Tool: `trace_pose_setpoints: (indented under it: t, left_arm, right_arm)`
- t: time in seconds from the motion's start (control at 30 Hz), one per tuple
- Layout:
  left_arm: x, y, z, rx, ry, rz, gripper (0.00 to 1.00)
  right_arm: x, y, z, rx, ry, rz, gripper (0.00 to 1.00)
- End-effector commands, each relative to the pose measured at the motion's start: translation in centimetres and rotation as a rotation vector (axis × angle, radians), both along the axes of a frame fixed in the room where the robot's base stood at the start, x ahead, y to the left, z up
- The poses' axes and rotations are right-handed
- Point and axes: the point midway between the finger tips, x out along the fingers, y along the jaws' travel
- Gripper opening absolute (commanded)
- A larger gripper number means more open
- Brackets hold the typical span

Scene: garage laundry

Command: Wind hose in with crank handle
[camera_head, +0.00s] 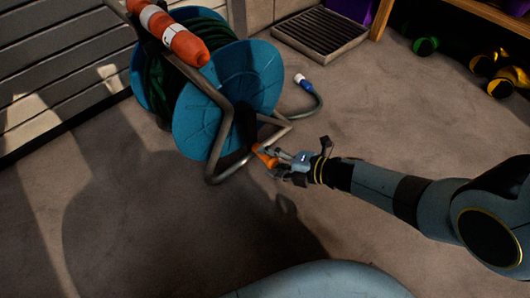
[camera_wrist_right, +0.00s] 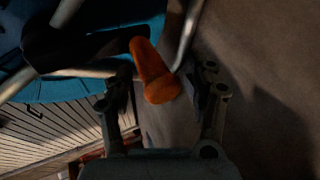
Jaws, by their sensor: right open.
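The hose reel has two blue discs (camera_head: 250,75) on a grey tube frame, with dark green hose (camera_head: 160,80) wound between them. An orange crank handle (camera_head: 263,154) sticks out low on the near side, on a black crank arm (camera_wrist_right: 85,42). My right gripper (camera_head: 279,162) is at the handle. In the right wrist view the orange handle (camera_wrist_right: 154,72) lies between the open fingers (camera_wrist_right: 164,88); I cannot tell whether they touch it. A loose hose end with a blue and white connector (camera_head: 301,81) lies right of the reel. My left gripper is out of view.
An orange and white grip (camera_head: 172,34) tops the reel frame. A slatted wall (camera_head: 60,60) stands behind at left. A grated floor tray (camera_head: 320,34) lies behind, and several yellow and green round things (camera_head: 498,82) are at far right. The floor between is clear.

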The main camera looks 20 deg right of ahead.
Motion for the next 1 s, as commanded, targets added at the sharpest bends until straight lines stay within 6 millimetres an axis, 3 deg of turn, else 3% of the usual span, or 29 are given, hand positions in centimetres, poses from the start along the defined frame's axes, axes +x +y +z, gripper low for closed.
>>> trace_pose_setpoints:
  t: [0.47,1.0]
  left_arm:
    - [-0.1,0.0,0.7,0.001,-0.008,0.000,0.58]
    - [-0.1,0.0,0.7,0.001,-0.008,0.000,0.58]
  right_arm:
    - [-5.6,-2.0,0.0,0.000,0.001,0.002,0.58]
    - [-6.0,-2.1,0.0,0.001,0.001,0.000,0.58]
